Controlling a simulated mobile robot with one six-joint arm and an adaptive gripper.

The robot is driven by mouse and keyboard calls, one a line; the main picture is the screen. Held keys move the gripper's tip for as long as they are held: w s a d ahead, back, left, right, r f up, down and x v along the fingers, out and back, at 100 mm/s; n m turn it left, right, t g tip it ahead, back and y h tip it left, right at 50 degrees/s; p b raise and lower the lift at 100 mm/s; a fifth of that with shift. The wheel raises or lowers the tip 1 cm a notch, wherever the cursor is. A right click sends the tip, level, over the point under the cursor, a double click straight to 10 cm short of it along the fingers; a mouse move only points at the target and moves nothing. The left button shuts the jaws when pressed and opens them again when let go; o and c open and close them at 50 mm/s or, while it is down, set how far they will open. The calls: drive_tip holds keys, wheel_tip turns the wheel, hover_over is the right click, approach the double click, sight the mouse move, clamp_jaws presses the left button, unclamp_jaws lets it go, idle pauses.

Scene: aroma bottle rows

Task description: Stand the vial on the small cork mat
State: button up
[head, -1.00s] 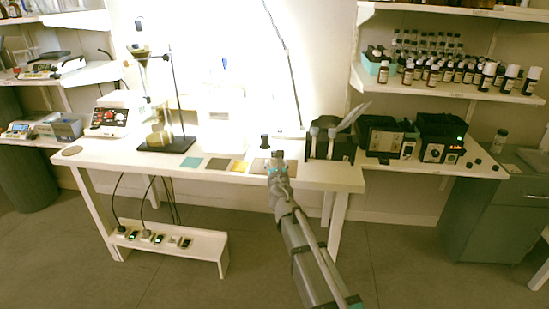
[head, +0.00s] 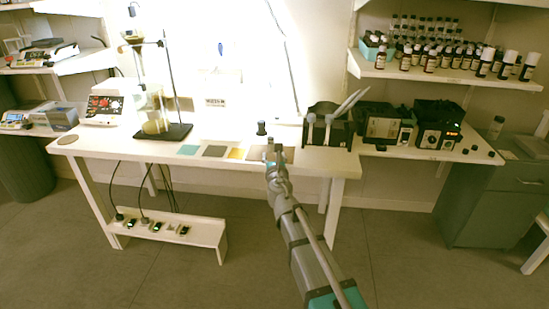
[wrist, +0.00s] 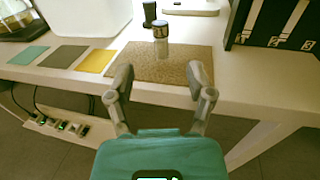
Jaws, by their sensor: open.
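The vial (wrist: 160,39) stands upright in the wrist view, with a dark cap and a pale label band. Its base appears to rest on the far part of the speckled brown cork mat (wrist: 146,70). The mat lies near the table's front edge and also shows in the head view (head: 256,155). My gripper (wrist: 160,80) is open and empty. Its two fingers are spread at the near side of the mat, in front of the vial and apart from it. In the head view my gripper (head: 274,152) is over the table's front edge.
A small black object (wrist: 149,13) stands just behind the vial. Yellow (wrist: 95,61), grey (wrist: 63,56) and teal (wrist: 29,55) mats lie to the left. A black rack (head: 328,128) stands to the right.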

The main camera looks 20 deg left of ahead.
drive_tip(key=d+f+m+g+h, duration=0.1)
drive_tip(key=d+f+m+h, duration=0.25)
drive_tip(key=d+m, duration=0.6)
drive_tip(key=d+f+m+g+h, duration=0.2)
drive_tip(key=d+m+h, duration=0.3)
drive_tip(key=d, duration=0.8)
drive_tip(key=d+f+m+g+h, duration=0.1)
drive_tip(key=d+f+m+h, duration=0.2)
drive_tip(key=d+m, duration=0.7)
drive_tip(key=s+d+f+m+g, duration=0.7)
drive_tip(key=s+d+m, duration=0.2)
drive_tip(key=d, duration=0.3)
drive_tip(key=s+d+f+m+g+y, duration=0.2)
drive_tip(key=s+m+g, duration=0.3)
drive_tip(key=s, duration=0.6)
drive_tip(key=f+m+y, duration=0.1)
drive_tip(key=m, duration=0.1)
drive_tip(key=shift+d+m+y, duration=0.35)
drive_tip(key=shift+d, duration=0.05)
wheel_tip(320, 180, up, 30)
drive_tip(key=p, duration=3)
